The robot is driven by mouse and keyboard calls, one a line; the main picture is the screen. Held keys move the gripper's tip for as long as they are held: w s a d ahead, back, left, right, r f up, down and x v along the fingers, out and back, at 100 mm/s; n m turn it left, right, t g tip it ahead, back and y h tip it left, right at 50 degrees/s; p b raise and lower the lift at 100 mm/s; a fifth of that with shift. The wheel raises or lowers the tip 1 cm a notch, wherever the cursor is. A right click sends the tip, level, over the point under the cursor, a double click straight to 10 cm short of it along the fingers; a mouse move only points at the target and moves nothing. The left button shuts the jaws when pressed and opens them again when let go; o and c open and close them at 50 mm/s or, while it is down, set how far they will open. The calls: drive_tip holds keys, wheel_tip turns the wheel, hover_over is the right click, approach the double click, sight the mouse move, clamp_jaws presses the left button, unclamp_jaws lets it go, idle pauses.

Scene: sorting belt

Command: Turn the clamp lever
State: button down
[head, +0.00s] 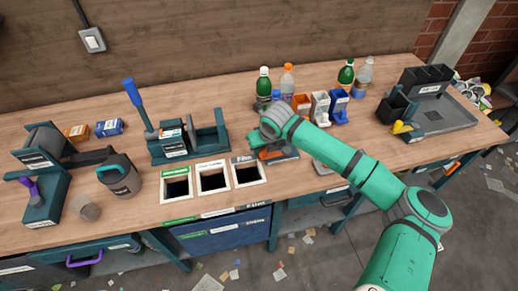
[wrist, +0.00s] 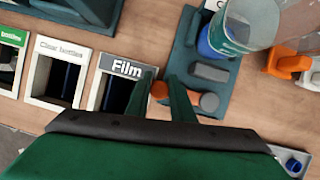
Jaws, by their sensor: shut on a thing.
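The clamp fixture (wrist: 222,68) has a dark teal base with grey blocks and stands beside the Film bin. Its base also shows in the head view (head: 288,156), partly hidden under my gripper. The orange clamp lever end (wrist: 158,90) shows between my fingertips, and a second orange piece (wrist: 208,102) lies just right of them. My gripper (wrist: 163,84) is shut on the lever, pointing at the fixture. In the head view my gripper (head: 256,139) covers most of the lever, so its angle is hard to tell.
Three bins stand left of the clamp, with the Film bin (head: 247,172) nearest. Bottles (head: 287,82) stand behind it; one clear container (wrist: 248,22) is close in the wrist view. Orange, white and blue holders (head: 320,106) are to the right. A blue-handled fixture (head: 172,140) stands left.

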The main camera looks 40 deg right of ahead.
drive_tip(key=shift+s+d, duration=0.1)
drive_tip(key=shift+d, duration=0.05)
drive_tip(key=c, duration=1.6)
unclamp_jaws()
drive_tip(key=shift+o, duration=0.3)
drive_tip(key=v, duration=1)
drive_tip(key=shift+s+r, duration=0.25)
drive_tip(key=shift+r, duration=0.05)
drive_tip(key=shift+w+a, duration=0.1)
drive_tip(key=shift+a, duration=0.15)
